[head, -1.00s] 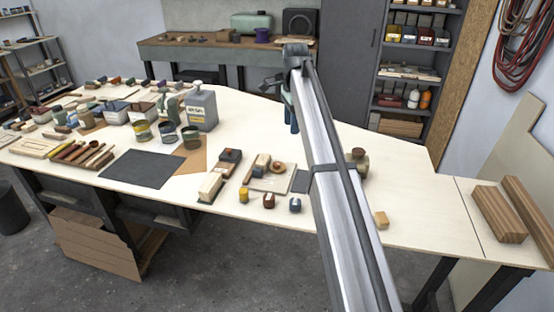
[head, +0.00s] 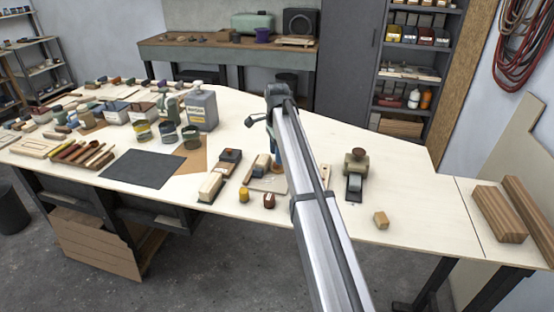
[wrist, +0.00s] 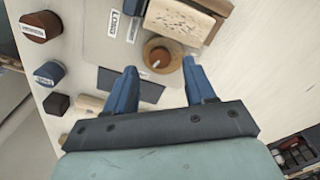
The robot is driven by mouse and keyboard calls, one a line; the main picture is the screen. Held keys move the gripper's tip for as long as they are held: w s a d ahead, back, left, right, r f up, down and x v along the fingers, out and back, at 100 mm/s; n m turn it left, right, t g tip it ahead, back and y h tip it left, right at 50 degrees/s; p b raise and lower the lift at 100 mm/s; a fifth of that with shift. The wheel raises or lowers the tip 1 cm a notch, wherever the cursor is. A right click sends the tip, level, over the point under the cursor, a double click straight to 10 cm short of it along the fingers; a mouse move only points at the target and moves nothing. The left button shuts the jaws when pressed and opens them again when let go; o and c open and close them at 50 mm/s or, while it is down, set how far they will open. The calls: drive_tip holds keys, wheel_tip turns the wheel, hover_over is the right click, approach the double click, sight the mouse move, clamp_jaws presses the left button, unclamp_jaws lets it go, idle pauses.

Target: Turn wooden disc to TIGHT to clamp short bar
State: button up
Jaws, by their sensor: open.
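The wooden disc (wrist: 161,55) is a round brown piece with a darker knob on top and a small pale mark on the knob. It sits on a pale plate (wrist: 103,48) in the wrist view. A label (wrist: 118,22) reading LONG is up and left of it; a second label beside it is too small to read. A pale speckled wooden bar (wrist: 180,20) lies just above the disc; I cannot tell if it is the short bar. My gripper (wrist: 163,70) is open, its blue fingertips on either side of the disc's near part. In the head view my gripper (head: 276,160) is over the plate, partly hiding it.
In the wrist view a brown cylinder (wrist: 40,27), a blue piece (wrist: 49,73) and a dark block (wrist: 57,104) stand at left.

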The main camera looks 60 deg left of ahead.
drive_tip(key=shift+f, duration=1.5)
clamp_jaws()
